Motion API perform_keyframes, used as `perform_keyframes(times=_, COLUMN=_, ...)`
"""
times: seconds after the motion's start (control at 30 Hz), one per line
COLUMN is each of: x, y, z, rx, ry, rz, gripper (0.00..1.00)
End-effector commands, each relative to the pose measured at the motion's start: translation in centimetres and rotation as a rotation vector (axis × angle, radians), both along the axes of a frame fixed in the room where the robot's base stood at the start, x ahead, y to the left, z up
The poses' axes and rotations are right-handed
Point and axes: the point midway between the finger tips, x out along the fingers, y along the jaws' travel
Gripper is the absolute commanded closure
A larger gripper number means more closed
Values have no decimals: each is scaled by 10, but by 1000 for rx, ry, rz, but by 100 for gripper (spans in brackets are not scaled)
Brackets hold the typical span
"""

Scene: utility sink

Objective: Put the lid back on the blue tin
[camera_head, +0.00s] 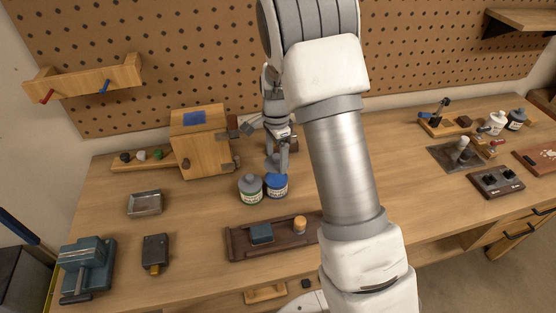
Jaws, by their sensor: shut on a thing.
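The blue tin (277,193) stands upright on the bench, with a pale label and a blue top. A second tin (250,189) with a grey top and green-edged label stands close at its left. My gripper (279,165) points down just above and behind the blue tin. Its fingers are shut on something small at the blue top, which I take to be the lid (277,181). The fingers hide part of it. I cannot tell whether the lid is resting on the tin or held just above it.
A wooden cabinet (200,145) stands behind left. A dark wooden tray (275,238) with a blue block and an orange-topped item lies in front. A metal dish (145,203), a dark box (155,253) and a vise (86,268) are left. My arm covers the bench right of the tins.

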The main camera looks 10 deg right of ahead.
Motion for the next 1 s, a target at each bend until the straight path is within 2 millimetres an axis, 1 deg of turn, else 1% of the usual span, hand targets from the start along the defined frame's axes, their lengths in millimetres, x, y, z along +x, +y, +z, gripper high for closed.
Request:
perform_keyframes(times=0.17, x=4, y=0, z=3, rx=0, ry=2, rz=-71, gripper=63)
perform_keyframes(times=0.37, x=4, y=0, z=-3, rx=0, ry=2, rz=-81, gripper=63)
perform_keyframes(times=0.57, x=4, y=0, z=-19, rx=0, ry=2, rz=-79, gripper=63)
perform_keyframes(times=0.9, x=4, y=0, z=-51, rx=0, ry=2, rz=-79, gripper=63)
perform_keyframes(times=1.0, x=4, y=0, z=-58, rx=0, ry=1, rz=-79, gripper=63)
